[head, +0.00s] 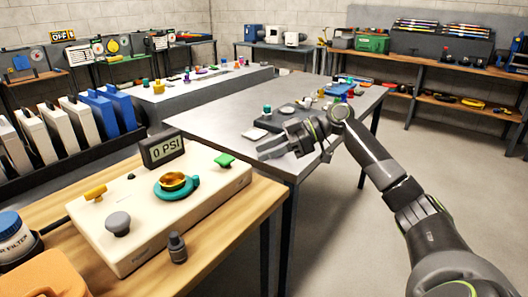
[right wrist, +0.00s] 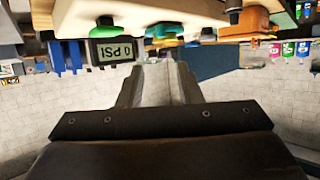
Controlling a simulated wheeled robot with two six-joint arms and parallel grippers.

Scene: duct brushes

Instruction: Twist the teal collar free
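The teal collar (head: 178,188) sits on the top of a cream box (head: 136,230), around a brass-coloured ring (head: 174,180). Its inside is too small to make out. In the right wrist view the scene is upside down, and the collar (right wrist: 165,30) shows near the top edge. My right gripper (head: 266,149) is to the right of the box and beyond it, over the grey table. It is apart from the collar; its fingers look parted, with nothing seen between them. My left gripper is not in view.
A 0 PSI display (head: 162,148) stands behind the collar. A dark fitting (head: 177,247) stands in front. The grey table (head: 212,122) has free room at its left.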

